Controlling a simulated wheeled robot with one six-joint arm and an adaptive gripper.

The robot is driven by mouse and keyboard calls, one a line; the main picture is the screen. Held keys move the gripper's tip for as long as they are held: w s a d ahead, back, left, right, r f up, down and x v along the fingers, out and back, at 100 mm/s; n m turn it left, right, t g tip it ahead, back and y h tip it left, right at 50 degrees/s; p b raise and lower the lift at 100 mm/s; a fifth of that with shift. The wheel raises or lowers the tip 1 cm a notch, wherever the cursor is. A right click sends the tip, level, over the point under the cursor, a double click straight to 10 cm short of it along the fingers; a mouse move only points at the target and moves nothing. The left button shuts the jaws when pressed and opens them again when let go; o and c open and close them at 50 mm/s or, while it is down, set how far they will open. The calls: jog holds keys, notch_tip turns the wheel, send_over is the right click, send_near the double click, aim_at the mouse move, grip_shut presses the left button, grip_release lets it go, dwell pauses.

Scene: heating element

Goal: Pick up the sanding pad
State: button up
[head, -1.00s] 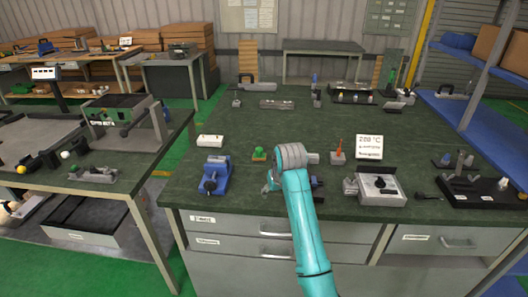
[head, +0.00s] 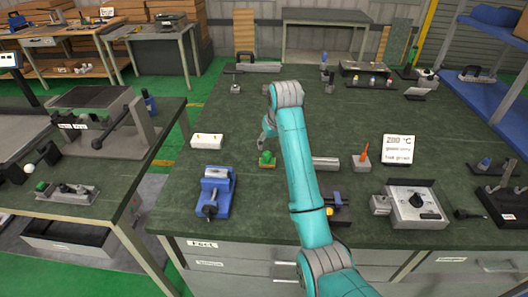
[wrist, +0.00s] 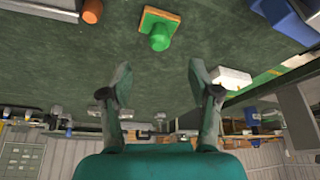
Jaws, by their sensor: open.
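The sanding pad, with a green knob (head: 267,157) on a flat orange-brown base, lies on the dark green bench top between the blue vise and my arm. In the wrist view the sanding pad (wrist: 160,31) is at the top centre, fully visible, beyond the fingertips. My gripper (wrist: 160,80) is open and empty, its two fingers spread apart. In the head view my gripper (head: 267,137) is partly hidden by my own arm, just behind the pad and apart from it.
A blue vise (head: 213,193) stands to the pad's front left, and a white box (head: 207,140) to its left. A grey cylinder (head: 325,163), an orange-handled tool (head: 362,158) and a dial box (head: 415,205) are to the right.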

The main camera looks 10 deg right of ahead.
aim_at(268, 154)
jog(key=x, duration=1)
jog(key=shift+w+f, duration=0.2)
jog(key=shift+f, duration=0.1)
grip_shut()
